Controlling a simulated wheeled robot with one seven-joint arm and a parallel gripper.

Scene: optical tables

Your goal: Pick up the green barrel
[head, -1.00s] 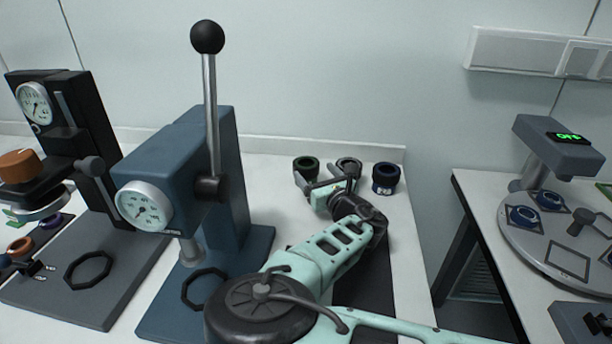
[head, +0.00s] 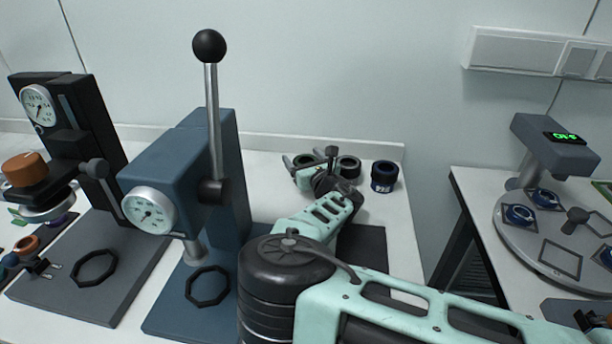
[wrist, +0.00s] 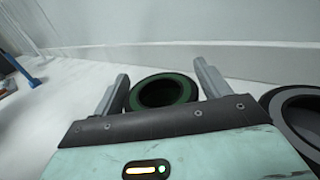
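The green barrel (wrist: 163,92) is a short dark ring with a green rim and an open top, seen in the wrist view between the two fingers of my gripper (wrist: 162,88). The fingers are spread, one on each side of the barrel, and I cannot tell whether either touches it. In the head view my gripper (head: 305,168) is at the back of the white table, over the green barrel (head: 303,159), which is mostly hidden behind it.
A grey-rimmed barrel (head: 348,167) stands close to the right of my gripper and also shows in the wrist view (wrist: 299,112). A blue barrel (head: 384,177) is further right. The blue press (head: 190,175) stands to the left. The wall (head: 330,75) is close behind.

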